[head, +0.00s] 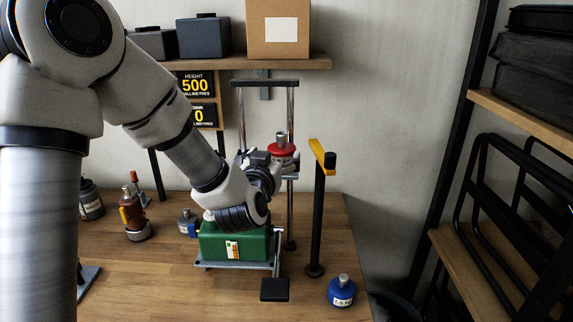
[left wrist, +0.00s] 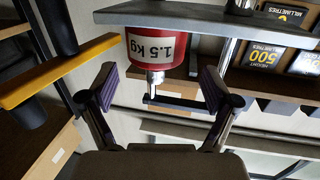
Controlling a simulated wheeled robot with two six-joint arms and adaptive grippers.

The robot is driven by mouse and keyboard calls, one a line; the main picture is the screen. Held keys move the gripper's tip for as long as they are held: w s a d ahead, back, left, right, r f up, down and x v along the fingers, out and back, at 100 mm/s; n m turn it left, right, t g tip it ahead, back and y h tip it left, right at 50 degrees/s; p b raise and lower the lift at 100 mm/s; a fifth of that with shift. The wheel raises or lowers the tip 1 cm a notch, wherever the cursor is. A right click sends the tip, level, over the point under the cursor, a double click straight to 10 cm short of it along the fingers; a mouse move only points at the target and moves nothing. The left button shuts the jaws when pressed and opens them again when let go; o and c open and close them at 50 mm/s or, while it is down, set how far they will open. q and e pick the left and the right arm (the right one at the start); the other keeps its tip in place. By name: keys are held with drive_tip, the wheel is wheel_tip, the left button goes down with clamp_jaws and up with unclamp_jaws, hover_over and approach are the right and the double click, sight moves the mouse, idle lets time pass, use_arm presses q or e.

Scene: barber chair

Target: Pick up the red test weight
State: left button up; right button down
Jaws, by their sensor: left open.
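The red test weight (head: 282,150) with a metal knob on top sits on a small raised plate between the chrome posts in the head view. In the left wrist view, which is upside down, the red weight (left wrist: 157,52) shows its "1.5 kg" label and its knob, with its base against the grey plate (left wrist: 200,18). My left gripper (head: 272,168) is just in front of the weight, partly hiding it. In the wrist view the left gripper (left wrist: 161,90) is open, fingers spread to either side of the knob, with no clear contact. My right gripper is not in view.
A yellow arm on a black post (head: 319,215) stands close to the right of the weight. A green box (head: 235,243) is below my gripper. A shelf (head: 250,62) with boxes is behind.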

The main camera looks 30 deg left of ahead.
sight(284, 147)
use_arm(q)
drive_tip(key=shift+s+d+f+b, duration=0.25)
drive_tip(key=shift+f+b, duration=0.1)
drive_tip(key=shift+f, duration=0.1)
drive_tip(key=shift+w+r, duration=0.15)
drive_tip(key=p+x, duration=0.3)
drive_tip(key=x, duration=0.4)
drive_tip(key=shift+w+p, duration=0.1)
drive_tip(key=shift+p, duration=0.3)
drive_tip(key=shift+w+a+f, duration=0.1)
drive_tip(key=shift+w+f, duration=0.15)
drive_tip(key=shift+w, duration=0.05)
drive_tip(key=shift+w+a+f, duration=0.1)
drive_tip(key=shift+w+f, duration=0.05)
drive_tip(key=c, duration=1.5)
drive_tip(key=shift+w, duration=0.1)
clamp_jaws()
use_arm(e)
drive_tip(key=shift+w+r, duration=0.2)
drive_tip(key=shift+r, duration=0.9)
